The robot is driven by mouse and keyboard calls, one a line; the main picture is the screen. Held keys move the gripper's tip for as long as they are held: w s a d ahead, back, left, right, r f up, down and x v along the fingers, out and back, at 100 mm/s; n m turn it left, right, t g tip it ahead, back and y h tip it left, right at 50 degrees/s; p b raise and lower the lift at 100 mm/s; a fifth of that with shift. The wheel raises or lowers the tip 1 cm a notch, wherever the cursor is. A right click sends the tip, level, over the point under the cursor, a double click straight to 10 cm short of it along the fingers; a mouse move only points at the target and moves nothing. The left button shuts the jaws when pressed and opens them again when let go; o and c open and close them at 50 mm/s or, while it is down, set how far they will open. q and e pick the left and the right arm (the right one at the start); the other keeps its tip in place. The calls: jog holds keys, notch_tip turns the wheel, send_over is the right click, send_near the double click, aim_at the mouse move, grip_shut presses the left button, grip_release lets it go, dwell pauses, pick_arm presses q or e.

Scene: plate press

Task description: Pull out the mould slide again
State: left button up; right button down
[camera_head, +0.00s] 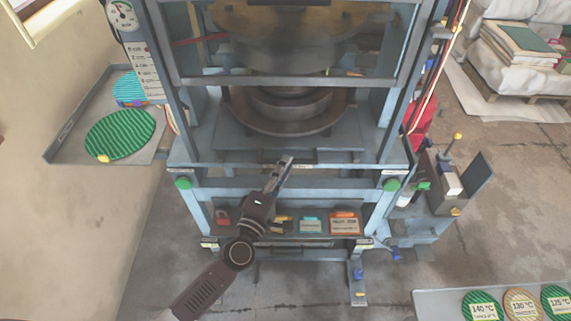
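The mould slide (232,138) is a flat grey plate inside the blue press frame. A round metal mould (287,120) sits on it, under the large round upper platen (290,50). My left gripper (287,163) reaches up from below, with its fingertips at the front edge of the press, by the bar in front of the slide. Its fingers look close together, but I cannot tell whether they are shut on the bar. The slide's front middle is partly hidden by the gripper. My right gripper is out of view.
Green guide knobs (183,183) flank the press front. A lower shelf (284,238) holds a padlock and labelled boxes. A control stand (450,185) is at right. Round temperature plates (482,306) lie lower right. Front floor is mostly clear.

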pick_arm(q)
jog(key=shift+w+d, duration=0.2)
jog(key=shift+w, duration=0.25)
grip_shut()
jog(key=shift+s, duration=0.1)
